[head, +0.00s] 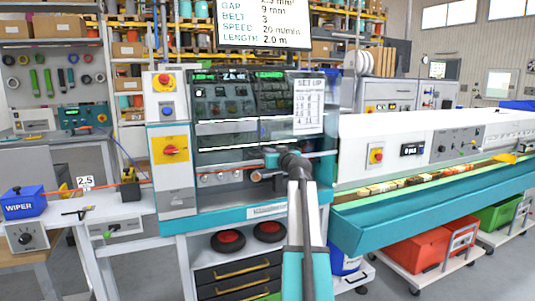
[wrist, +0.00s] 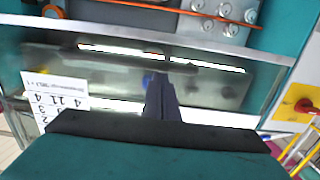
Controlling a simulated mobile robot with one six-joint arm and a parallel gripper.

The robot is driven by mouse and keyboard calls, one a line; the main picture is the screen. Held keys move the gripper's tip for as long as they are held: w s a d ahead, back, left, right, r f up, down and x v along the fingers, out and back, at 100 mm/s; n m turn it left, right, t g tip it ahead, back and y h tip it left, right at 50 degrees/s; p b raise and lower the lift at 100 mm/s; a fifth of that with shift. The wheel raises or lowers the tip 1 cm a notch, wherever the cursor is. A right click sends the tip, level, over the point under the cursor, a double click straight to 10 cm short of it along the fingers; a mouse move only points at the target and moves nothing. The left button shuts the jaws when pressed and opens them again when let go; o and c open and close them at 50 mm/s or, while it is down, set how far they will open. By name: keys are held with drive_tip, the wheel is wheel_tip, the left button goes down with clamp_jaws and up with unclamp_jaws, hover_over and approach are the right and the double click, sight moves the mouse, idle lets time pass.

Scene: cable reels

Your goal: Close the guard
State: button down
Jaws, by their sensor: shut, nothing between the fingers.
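The guard (head: 235,130) is a clear, smoky panel on the front of the teal machine. It hangs over the upper part of the opening, and a row of rollers (head: 222,177) shows uncovered below its lower edge. My gripper (head: 268,160) is in front of the panel's lower right part. In the wrist view, which looks inverted, my fingers (wrist: 160,88) are shut and empty. They point at the panel (wrist: 215,88), close to a dark bar (wrist: 125,56) across it. I cannot tell whether they touch it. Rollers also show at the top of the wrist view (wrist: 225,10).
A set-up sheet (head: 308,106) hangs at the panel's right side. A red rotary switch (head: 170,150) is on the left column. A long teal trough (head: 430,190) extends right. An orange cable (head: 60,191) runs in from the left. The floor in front is partly clear.

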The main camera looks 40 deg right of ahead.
wheel_tip(320, 180, down, 20)
drive_tip(key=b, duration=1.6)
drive_tip(key=shift+r+b, duration=0.25)
drive_tip(key=shift+b, duration=0.15)
drive_tip(key=shift+f, duration=0.2)
drive_tip(key=shift+s, duration=0.1)
wheel_tip(320, 180, up, 5)
drive_tip(key=p, duration=0.2)
drive_tip(key=v, duration=1)
drive_tip(key=shift+s+a+p, duration=0.15)
drive_tip(key=shift+s+p, duration=0.1)
drive_tip(key=shift+p, duration=0.1)
